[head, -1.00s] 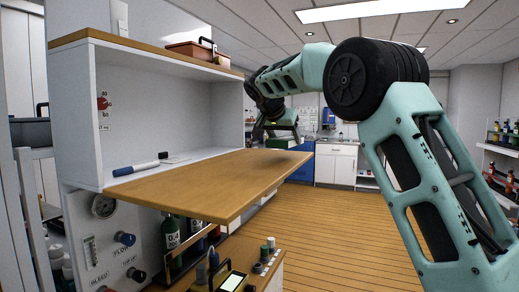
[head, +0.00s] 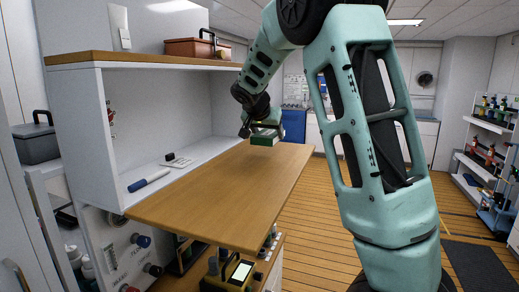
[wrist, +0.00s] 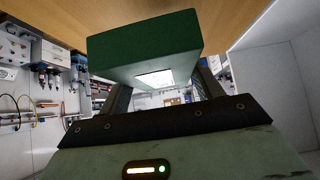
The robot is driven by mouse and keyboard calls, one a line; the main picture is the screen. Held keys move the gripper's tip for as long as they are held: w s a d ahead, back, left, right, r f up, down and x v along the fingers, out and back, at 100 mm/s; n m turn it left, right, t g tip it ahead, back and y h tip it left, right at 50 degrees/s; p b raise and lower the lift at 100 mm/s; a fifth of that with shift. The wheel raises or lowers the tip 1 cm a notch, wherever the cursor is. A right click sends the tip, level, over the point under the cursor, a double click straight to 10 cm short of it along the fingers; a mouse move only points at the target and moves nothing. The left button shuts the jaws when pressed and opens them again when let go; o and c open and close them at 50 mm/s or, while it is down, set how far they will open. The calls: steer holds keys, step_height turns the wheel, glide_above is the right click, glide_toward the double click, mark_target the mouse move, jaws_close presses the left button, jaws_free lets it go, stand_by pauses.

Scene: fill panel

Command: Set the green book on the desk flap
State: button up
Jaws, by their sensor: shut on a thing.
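The green book (head: 264,138) is in my gripper (head: 262,129), above the far part of the wooden desk flap (head: 215,195) in the head view. A gap seems to show between the book and the flap, but its size is hard to tell. In the wrist view the green book (wrist: 145,45) fills the upper middle, between the fingers of my gripper (wrist: 155,90). The gripper is shut on it. The wooden surface (wrist: 250,12) shows behind the book at the top of the wrist view.
A blue marker (head: 148,180) and a small light object (head: 180,161) lie on the cabinet's inner shelf beside the flap. A brown box (head: 190,47) sits on the cabinet top. Equipment with a lit screen (head: 242,271) stands below the flap. The flap's surface is clear.

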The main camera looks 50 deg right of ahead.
mark_target(267, 157)
steer(key=shift+f+p, duration=0.35)
steer(key=shift+f, duration=2.3)
steer(key=shift+f, duration=0.1)
steer(key=o, duration=1.2)
steer(key=shift+a+r, duration=0.1)
steer(key=shift+r, duration=0.15)
steer(key=b+v, duration=0.3)
steer(key=v, duration=0.8)
steer(key=shift+s+a+r, duration=0.1)
steer(key=shift+a+r, duration=0.1)
steer(key=shift+a, duration=0.05)
